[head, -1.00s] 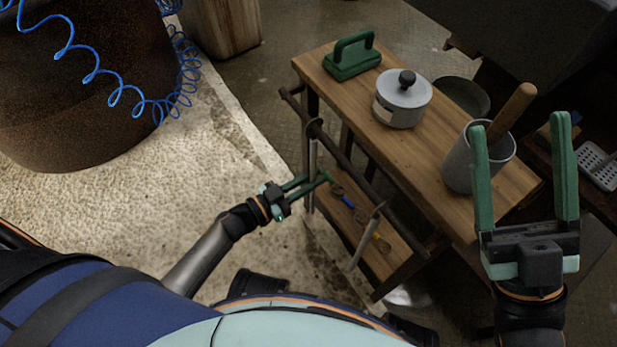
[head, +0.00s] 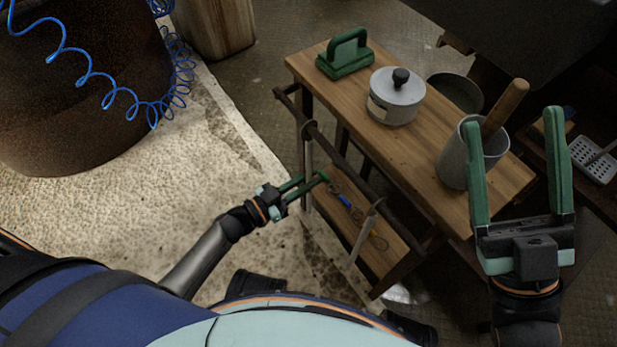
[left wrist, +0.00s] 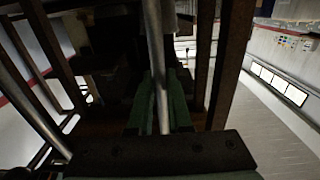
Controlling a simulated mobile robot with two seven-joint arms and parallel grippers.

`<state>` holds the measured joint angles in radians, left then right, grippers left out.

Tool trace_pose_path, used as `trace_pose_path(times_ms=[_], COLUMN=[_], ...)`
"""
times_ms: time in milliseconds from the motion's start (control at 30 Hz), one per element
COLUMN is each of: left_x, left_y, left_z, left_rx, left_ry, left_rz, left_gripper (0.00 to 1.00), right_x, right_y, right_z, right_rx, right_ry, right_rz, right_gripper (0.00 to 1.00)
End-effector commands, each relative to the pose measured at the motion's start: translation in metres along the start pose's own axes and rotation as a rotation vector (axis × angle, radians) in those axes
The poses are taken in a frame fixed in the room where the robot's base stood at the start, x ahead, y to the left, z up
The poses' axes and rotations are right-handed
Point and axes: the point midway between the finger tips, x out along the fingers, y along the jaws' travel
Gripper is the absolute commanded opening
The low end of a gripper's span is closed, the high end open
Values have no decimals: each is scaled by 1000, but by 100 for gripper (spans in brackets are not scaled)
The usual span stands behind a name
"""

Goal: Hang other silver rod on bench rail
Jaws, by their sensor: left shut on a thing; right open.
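A silver rod (head: 307,160) stands upright at the far left part of the bench rail (head: 345,163), its dark ring-like top overlapping the rail; I cannot tell if it bears on the rail. My left gripper (head: 312,184) is shut on this rod below its top. In the left wrist view the rod (left wrist: 155,45) runs between the green fingers (left wrist: 160,100). Another silver rod (head: 364,237) hangs slightly tilted from the rail further right. My right gripper (head: 515,165) is open and empty, in front of the bench's right end.
The wooden bench (head: 415,150) carries a green-handled block (head: 346,62), a lidded pot (head: 396,100) and a grey cup (head: 455,165) with a wooden handle. Its lower shelf (head: 350,215) holds small tools. A rusty drum (head: 80,100) with blue coiled hose stands left.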

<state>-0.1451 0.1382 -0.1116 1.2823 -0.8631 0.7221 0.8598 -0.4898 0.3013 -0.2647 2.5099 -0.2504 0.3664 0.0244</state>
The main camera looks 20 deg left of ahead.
Motion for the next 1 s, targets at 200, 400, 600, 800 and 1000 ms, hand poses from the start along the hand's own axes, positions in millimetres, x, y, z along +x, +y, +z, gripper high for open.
trace_pose_path(times_ms=[200,400,600,800,1000], left_x=[0,0,0,-14,-55], left_y=[0,0,0,0,0], left_z=[1,1,2,1,-1], left_rx=[0,0,0,1,0], left_ry=[1,0,-1,-4,-6], left_rz=[1,1,0,1,0], left_gripper=[31,52,52,52,52], right_x=[0,0,0,4,13], right_y=[0,0,0,2,9], right_z=[0,0,0,-4,-16], right_rx=[-1,-2,-3,-1,11], right_ry=[0,-1,-1,-1,7], right_rz=[0,-3,-6,-5,2], right_gripper=[75,75,75,75,75])
